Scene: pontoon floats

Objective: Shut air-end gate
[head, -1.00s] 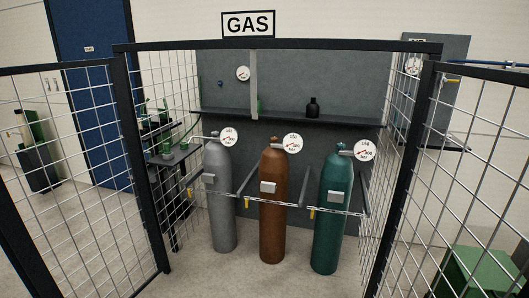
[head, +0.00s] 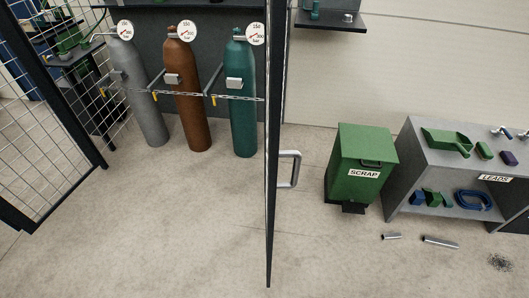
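The gas cage has two dark-framed gates. The right-hand gate (head: 272,200) stands open and is seen nearly edge-on, with a pale D-shaped handle (head: 291,169) on its right face. The left-hand gate (head: 62,180) is a wire-mesh leaf, also standing open, partly cut off at the left. No label shows which one is the air end. Behind the opening stand a grey cylinder (head: 138,90), a brown cylinder (head: 187,100) and a teal cylinder (head: 242,110), each with a gauge, with a chain across them. My gripper is not in view.
A green SCRAP bin (head: 362,160) stands right of the right-hand gate. A grey LEADS bench (head: 425,165) holds a green scoop and small items. Short metal tubes (head: 440,242) and a dark scattered patch (head: 500,262) are on the floor. The floor between the gates is clear.

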